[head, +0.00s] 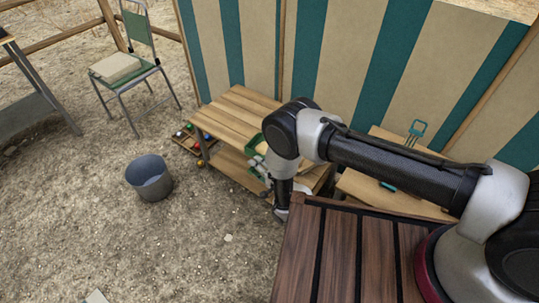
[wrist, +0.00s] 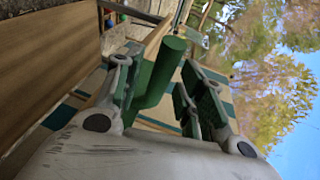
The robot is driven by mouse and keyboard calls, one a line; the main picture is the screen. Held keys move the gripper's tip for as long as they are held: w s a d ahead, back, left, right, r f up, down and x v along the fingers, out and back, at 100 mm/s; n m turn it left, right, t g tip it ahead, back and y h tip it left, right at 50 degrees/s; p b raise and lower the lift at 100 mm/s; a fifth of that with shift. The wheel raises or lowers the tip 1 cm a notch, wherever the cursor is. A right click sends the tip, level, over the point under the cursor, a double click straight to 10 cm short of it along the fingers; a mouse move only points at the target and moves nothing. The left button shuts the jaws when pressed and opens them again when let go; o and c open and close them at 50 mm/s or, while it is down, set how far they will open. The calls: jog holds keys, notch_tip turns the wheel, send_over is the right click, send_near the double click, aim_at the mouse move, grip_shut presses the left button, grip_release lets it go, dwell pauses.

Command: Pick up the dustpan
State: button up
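A green piece with a rounded handle-like end (wrist: 165,72), likely the dustpan, stands between the fingers of my gripper (wrist: 160,88) in the wrist view. The fingers are spread on either side of it. A gap shows between it and the right finger; whether it touches the left finger I cannot tell. I cannot make out the dustpan clearly in the head view.
The wooden bench (head: 235,112) stands against the striped cloth wall (head: 345,50). A slatted dark wooden top (head: 335,250) is close in front. A grey bucket (head: 150,178) and a chair (head: 125,68) stand left on open ground.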

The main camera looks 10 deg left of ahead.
grip_shut()
jog(key=shift+r, duration=0.1)
